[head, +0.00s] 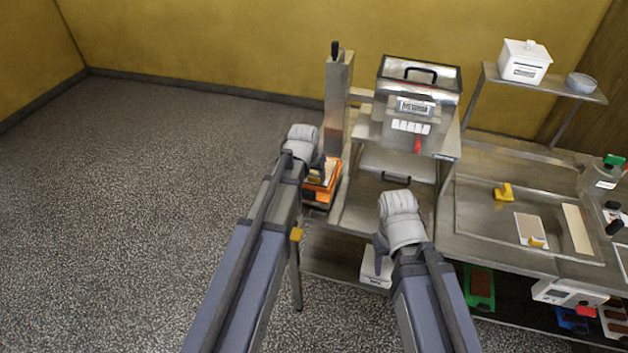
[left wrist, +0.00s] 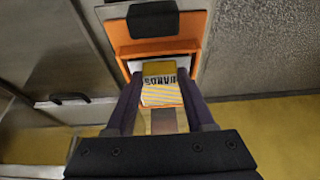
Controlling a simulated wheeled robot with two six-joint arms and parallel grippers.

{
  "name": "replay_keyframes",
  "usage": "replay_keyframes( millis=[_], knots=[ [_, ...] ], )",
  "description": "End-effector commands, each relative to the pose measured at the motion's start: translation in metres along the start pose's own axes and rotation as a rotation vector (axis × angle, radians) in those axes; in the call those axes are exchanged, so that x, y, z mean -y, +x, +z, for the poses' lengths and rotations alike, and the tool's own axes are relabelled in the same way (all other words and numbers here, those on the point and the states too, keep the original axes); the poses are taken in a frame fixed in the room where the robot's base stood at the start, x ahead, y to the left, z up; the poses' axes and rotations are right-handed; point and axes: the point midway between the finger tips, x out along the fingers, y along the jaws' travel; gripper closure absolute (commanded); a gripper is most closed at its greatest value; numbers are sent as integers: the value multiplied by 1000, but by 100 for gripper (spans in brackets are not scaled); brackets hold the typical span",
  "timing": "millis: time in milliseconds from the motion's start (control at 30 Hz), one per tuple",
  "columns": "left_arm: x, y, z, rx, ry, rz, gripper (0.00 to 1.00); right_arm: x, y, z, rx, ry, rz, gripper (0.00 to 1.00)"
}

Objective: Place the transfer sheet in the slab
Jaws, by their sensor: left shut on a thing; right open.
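My left gripper (head: 318,166) is at the orange holder (head: 327,192) at the left end of the steel bench. In the left wrist view its fingers (left wrist: 163,112) are shut on a small sheet with yellow and pale stripes (left wrist: 161,95), which has a yellow tab (left wrist: 159,69). I take it for a transfer sheet; its lower part is unclear. The orange holder (left wrist: 158,48) is just beyond it. My right gripper (head: 379,252) is open, low in front of the bench. The shallow steel slab (head: 480,215) is at the right. A speckled sheet (head: 531,226) lies in it.
A yellow block (head: 503,192) and a cream strip (head: 577,228) also lie in the slab. A steel machine (head: 415,105) stands between the orange holder and the slab. A tall steel column (head: 337,95) rises behind the holder. Open floor (head: 150,200) lies to the left.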

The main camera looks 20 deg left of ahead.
Motion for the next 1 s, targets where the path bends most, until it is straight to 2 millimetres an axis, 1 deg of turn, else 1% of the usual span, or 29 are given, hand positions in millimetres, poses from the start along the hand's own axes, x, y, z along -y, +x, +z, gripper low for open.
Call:
replay_keyframes(
  millis=[233, 367, 400, 633, 1000],
  knots=[
    [0, 0, 0, 0, 0, 0, 99, 0, 0, 0, 0, 0, 0, 50],
    [0, 4, 2, 0, 0, 0, 99, 0, 4, 0, 0, 0, 0, 50],
    [0, 3, 1, 0, 0, 0, 43, 0, 3, 0, 0, 0, 0, 50],
    [0, 2, 1, 0, 0, 0, 17, 0, 3, 0, 0, 0, 0, 50],
    [0, 0, 0, 0, 0, 0, 16, 0, 0, 0, 0, 0, 0, 50]
  ],
)
